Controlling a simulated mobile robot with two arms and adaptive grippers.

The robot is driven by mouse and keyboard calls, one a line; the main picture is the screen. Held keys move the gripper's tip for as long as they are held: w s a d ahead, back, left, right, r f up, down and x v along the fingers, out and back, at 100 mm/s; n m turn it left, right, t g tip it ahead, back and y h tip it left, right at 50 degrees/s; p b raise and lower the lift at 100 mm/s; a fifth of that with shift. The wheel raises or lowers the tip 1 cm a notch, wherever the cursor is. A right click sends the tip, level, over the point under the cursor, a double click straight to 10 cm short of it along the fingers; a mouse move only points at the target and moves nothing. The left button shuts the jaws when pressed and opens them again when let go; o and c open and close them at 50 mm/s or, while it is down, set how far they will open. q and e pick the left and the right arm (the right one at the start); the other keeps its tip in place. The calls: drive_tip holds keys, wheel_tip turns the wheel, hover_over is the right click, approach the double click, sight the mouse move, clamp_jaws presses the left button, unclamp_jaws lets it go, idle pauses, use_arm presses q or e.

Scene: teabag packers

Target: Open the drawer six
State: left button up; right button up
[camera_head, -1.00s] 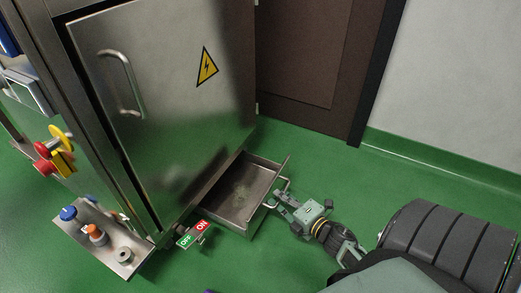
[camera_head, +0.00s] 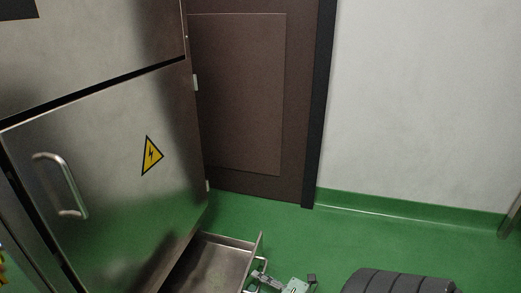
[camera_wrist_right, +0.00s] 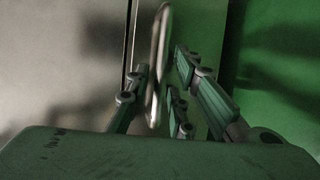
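The drawer (camera_head: 222,262) is a shallow open-topped metal tray. It is pulled out at the foot of the steel cabinet, and the bottom edge of the head view cuts it off. My right gripper (camera_head: 262,281) is at the bottom of the head view, at the drawer's front handle. In the right wrist view, the bar handle (camera_wrist_right: 157,65) stands between the fingers of my right gripper (camera_wrist_right: 162,82). The fingers are apart, with a gap seen on the right side of the handle. My left gripper is not in view.
The steel cabinet door (camera_head: 105,165) has a curved handle (camera_head: 66,186) and a yellow warning sign (camera_head: 152,155). A brown door (camera_head: 240,95) and a white wall (camera_head: 425,95) stand behind. Green floor (camera_head: 265,222) is clear between drawer and wall.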

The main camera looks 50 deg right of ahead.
drive_tip(key=shift+o, duration=0.3)
drive_tip(key=s+r, duration=0.2)
drive_tip(key=s, duration=0.9)
drive_tip(key=shift+s, duration=0.4)
